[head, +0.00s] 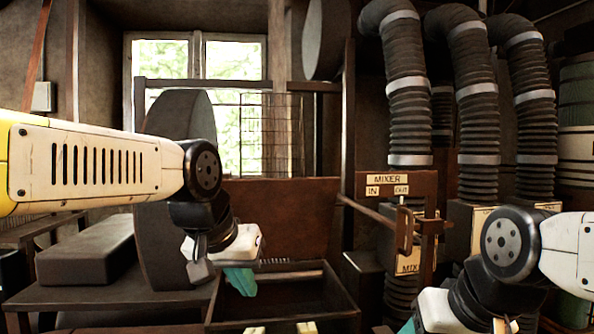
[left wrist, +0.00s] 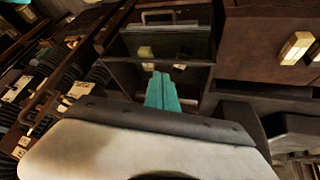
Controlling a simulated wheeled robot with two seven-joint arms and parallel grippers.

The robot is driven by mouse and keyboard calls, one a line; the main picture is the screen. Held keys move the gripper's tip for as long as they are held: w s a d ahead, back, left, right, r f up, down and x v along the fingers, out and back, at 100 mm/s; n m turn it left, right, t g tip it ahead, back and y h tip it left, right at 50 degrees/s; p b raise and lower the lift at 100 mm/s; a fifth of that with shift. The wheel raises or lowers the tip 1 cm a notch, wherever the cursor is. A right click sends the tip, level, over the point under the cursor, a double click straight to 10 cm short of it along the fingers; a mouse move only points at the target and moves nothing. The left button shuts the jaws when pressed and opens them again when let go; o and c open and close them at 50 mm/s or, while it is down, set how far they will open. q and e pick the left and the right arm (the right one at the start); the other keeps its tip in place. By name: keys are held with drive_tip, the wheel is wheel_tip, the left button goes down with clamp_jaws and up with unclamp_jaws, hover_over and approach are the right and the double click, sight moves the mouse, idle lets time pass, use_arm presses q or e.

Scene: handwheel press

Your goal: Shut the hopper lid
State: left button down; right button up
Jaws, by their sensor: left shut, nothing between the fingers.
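The hopper (head: 340,302) is a dark open-topped box at the lower middle of the head view. A brown panel, which looks like its lid (head: 290,215), stands upright behind the opening, so the hopper is open. My left gripper (head: 240,282) has teal fingers, shut and empty, pointing down over the left part of the hopper opening. It is in front of the panel, apparently not touching it. The shut fingers also show in the left wrist view (left wrist: 162,92), in front of a dark box. My right gripper (head: 408,326) is mostly cut off at the bottom edge; its fingers are unclear.
A large dark wheel (head: 165,240) stands left of the hopper, beside a dark block (head: 86,250). A brown post with a MIXER sign (head: 387,179) and a lever (head: 404,230) stands to the right. Ribbed hoses (head: 408,115) rise behind it.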

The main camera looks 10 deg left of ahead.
use_arm(q)
drive_tip(key=w+d+r+n+t+y, duration=0.1)
drive_tip(key=w+d+r+n+y, duration=0.15)
drive_tip(key=w+r, duration=1.05)
drive_tip(key=w+d+r+n+t+y, duration=0.1)
drive_tip(key=w+d+r+y, duration=0.15)
drive_tip(key=w+r, duration=1)
hover_over(290, 185)
drive_tip(key=w, duration=0.1)
drive_tip(key=shift+h, duration=0.4)
wheel_tip(290, 185, down, 7)
drive_tip(key=shift+a+f, duration=0.1)
drive_tip(key=shift+s+d+f, duration=0.2)
drive_tip(key=shift+s+f, duration=0.15)
drive_tip(key=shift+s, duration=0.2)
drive_tip(key=shift+s, duration=0.15)
